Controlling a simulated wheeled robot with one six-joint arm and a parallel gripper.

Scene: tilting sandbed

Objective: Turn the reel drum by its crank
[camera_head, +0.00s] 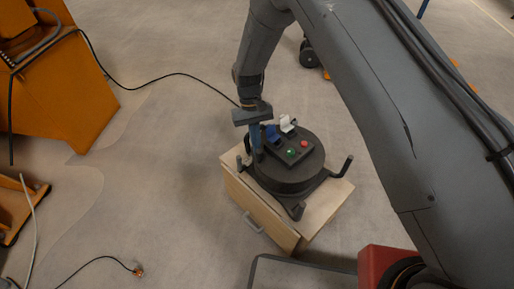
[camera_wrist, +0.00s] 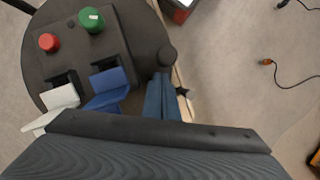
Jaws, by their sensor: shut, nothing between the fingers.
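The reel drum (camera_head: 285,178) is a dark round body lying flat on a wooden cabinet, with dark arms reaching out at its edge. Its top also shows in the wrist view (camera_wrist: 148,28). An upright dark peg (camera_head: 347,165) stands on the right arm. A dark round knob (camera_wrist: 167,57) sits at the drum's rim in the wrist view; I cannot tell whether it is the crank's handle. My gripper (camera_head: 257,146) is shut and empty, pointing down at the drum's left rim. Its blue-grey fingers (camera_wrist: 160,97) are close to the knob; contact is unclear.
A panel (camera_head: 290,150) on the drum carries a red button (camera_head: 304,144), a green button (camera_head: 291,153), a blue lever (camera_head: 272,134) and a white lever (camera_head: 287,124), close to my gripper. The wooden cabinet (camera_head: 248,201) stands below. Cables and orange equipment (camera_head: 60,95) lie left.

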